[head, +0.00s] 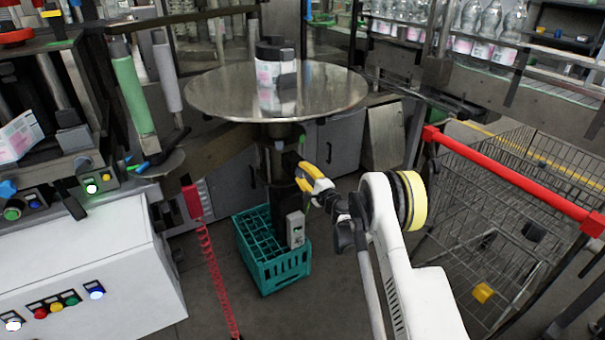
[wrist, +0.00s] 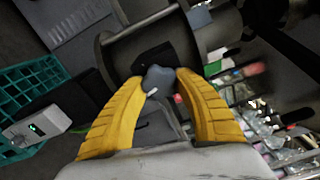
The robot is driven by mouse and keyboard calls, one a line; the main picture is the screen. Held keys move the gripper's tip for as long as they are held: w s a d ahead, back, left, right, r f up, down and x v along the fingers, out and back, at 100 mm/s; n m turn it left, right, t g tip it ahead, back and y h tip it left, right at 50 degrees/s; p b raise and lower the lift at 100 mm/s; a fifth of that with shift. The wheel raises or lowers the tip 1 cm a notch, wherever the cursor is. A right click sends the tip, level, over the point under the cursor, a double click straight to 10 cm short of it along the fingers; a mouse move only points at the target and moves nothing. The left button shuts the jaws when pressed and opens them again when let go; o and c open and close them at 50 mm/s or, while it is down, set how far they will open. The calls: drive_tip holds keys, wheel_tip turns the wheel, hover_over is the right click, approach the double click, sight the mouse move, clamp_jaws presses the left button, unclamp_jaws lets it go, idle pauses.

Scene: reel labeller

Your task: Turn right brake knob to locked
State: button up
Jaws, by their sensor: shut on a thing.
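A dark grey lobed knob (wrist: 158,78) with a small white mark shows between my fingertips in the wrist view. It sits in front of a dark block on a machine part. My gripper (wrist: 160,86) has two yellow fingers shut on this knob, one at each side. In the head view, my gripper (head: 302,177) reaches the dark column under the round steel table (head: 215,92). The knob is hidden or too small to make out there. I cannot read any locked or unlocked label.
A teal crate (head: 285,272) stands on the floor below my gripper, with a small grey box (head: 296,230) above its edge. A wire cart with a red bar (head: 515,178) is to the right. A red coiled cord (head: 214,270) hangs at the left.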

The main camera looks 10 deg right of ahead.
drive_tip(key=m, duration=0.4)
drive_tip(key=shift+m, duration=0.3)
drive_tip(key=m, duration=0.3)
drive_tip(key=shift+a+f+m, duration=0.1)
drive_tip(key=shift+m, duration=0.3)
drive_tip(key=m, duration=0.7)
drive_tip(key=shift+a, duration=0.15)
drive_tip(key=o, duration=1.2)
drive_tip(key=shift+c, duration=0.2)
drive_tip(key=shift+s, duration=0.1)
drive_tip(key=v, duration=1.2)
